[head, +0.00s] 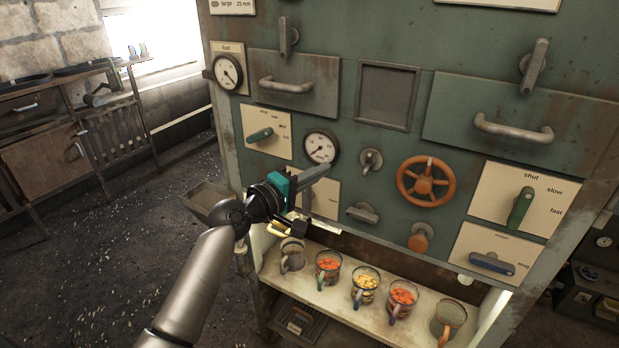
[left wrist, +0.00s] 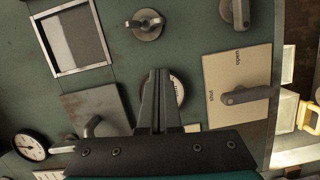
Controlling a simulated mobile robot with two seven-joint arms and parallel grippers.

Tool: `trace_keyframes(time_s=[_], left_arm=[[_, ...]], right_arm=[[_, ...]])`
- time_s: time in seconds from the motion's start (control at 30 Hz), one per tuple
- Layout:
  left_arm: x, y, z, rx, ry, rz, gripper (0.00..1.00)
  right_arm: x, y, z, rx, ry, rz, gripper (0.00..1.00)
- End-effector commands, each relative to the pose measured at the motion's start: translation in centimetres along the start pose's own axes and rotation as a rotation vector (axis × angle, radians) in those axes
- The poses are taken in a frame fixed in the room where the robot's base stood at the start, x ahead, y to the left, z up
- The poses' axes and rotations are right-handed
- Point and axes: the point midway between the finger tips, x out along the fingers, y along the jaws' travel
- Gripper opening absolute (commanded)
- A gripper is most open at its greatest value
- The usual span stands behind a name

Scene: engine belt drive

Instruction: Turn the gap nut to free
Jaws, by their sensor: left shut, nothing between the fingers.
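No label that I can read names the gap nut, so I cannot tell which control it is. A grey round knob with a small lever (head: 370,160) sits right of a small gauge (head: 320,147); the knob also shows at the top of the left wrist view (left wrist: 147,25). A cream plate marked shut and open (left wrist: 226,62) carries a grey lever (left wrist: 245,95). My left gripper (head: 323,171) is shut and empty in front of the panel, below the small gauge in the head view. In the left wrist view its fingers (left wrist: 158,74) partly cover that gauge. My right gripper is out of view.
The green panel carries an orange handwheel (head: 426,182), an orange knob (head: 420,237), a green lever (head: 520,207), a blue lever (head: 491,264) and drawer handles (head: 513,130). Several mugs, some with coloured contents, stand on a shelf (head: 340,305) below. Open floor lies at left.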

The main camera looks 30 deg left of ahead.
Motion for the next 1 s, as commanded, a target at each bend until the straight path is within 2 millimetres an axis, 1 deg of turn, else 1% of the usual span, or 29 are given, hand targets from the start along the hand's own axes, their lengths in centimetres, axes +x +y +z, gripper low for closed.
trace_keyframes(time_s=[0.03,0.3,0.4,0.5,0.6,0.73,1.0], left_arm=[[0.9,0.1,0.0,-0.003,0.001,0.002,0.0],[5.1,0.0,0.0,-0.001,0.0,0.001,0.0],[5.3,0.1,1.8,-0.004,-0.002,-0.001,0.0],[5.6,0.1,2.9,-0.002,-0.001,-0.001,0.0],[5.7,0.0,3.5,-0.002,0.0,0.0,0.0],[5.8,0.0,3.9,0.001,0.001,0.0,0.0],[5.8,-0.1,3.9,0.0,0.001,0.0,0.0]], right_arm=[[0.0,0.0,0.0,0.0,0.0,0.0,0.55],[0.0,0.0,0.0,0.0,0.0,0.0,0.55],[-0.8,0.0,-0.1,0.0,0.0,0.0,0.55],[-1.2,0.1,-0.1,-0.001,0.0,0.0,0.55],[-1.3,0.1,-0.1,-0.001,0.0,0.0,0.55],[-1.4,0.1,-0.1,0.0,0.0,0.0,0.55],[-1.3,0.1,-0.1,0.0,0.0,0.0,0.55]])
